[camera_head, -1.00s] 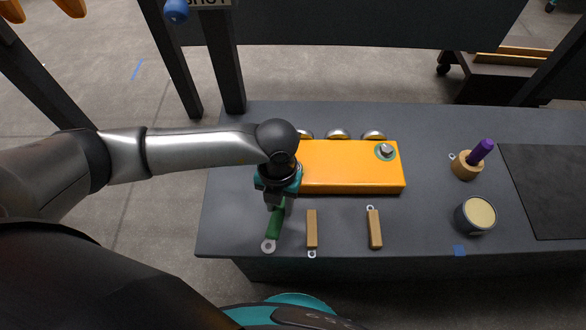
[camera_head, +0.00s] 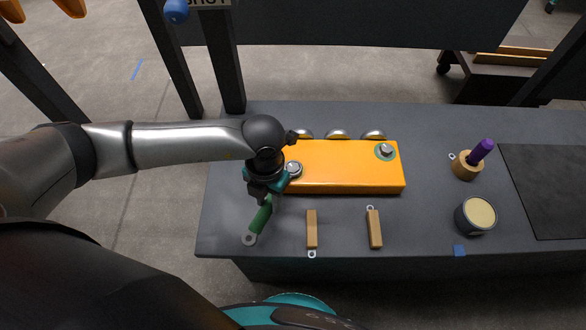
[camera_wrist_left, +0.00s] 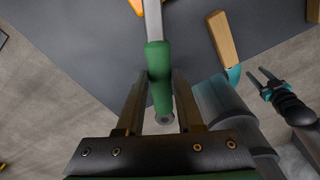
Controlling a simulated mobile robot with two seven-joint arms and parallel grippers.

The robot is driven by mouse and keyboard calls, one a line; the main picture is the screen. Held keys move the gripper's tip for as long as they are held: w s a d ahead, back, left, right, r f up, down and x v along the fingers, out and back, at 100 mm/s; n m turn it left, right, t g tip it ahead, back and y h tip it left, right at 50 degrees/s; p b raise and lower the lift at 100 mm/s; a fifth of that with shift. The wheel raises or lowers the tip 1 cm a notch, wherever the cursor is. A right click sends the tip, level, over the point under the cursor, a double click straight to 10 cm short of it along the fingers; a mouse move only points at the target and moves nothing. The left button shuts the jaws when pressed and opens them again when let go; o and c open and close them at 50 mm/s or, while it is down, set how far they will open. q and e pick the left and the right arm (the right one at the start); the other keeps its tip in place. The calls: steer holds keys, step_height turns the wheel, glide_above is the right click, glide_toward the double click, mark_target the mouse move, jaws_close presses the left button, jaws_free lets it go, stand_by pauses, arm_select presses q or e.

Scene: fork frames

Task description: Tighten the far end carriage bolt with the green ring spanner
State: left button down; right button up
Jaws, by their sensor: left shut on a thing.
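My left gripper (camera_head: 262,191) is shut on the green handle of the ring spanner (camera_head: 260,217), left of the orange carriage (camera_head: 340,178). The spanner slants, with one grey ring end low and left over the bench. In the left wrist view the green handle (camera_wrist_left: 158,75) sits between the fingers (camera_wrist_left: 159,100) and a grey shank runs away from it. A silver bolt (camera_head: 294,169) shows at the carriage's left end, beside my gripper and clear of the spanner. Another bolt (camera_head: 385,150) with a green ring around it is at the right end. My right gripper (camera_wrist_left: 259,77) has its fingers apart and empty.
Two wooden-handled tools (camera_head: 312,229) (camera_head: 375,229) lie in front of the carriage. Several silver domes (camera_head: 338,134) line its back edge. A wooden holder with a purple peg (camera_head: 481,152) and a round tin (camera_head: 476,214) stand right. The bench (camera_head: 425,225) between is clear.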

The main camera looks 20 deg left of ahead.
arm_select(q)
steer(key=shift+a, duration=0.1)
steer(key=shift+w+a+m, duration=0.25)
steer(key=shift+a+m, duration=0.45)
steer(key=shift+m, duration=0.1)
steer(key=shift+d, duration=0.1)
steer(key=shift+s+d+n, duration=0.15)
steer(key=shift+d+n, duration=0.4)
steer(key=shift+n, duration=0.15)
steer(key=c, duration=1.1)
jaws_free()
jaws_close()
steer(key=shift+d, duration=0.1)
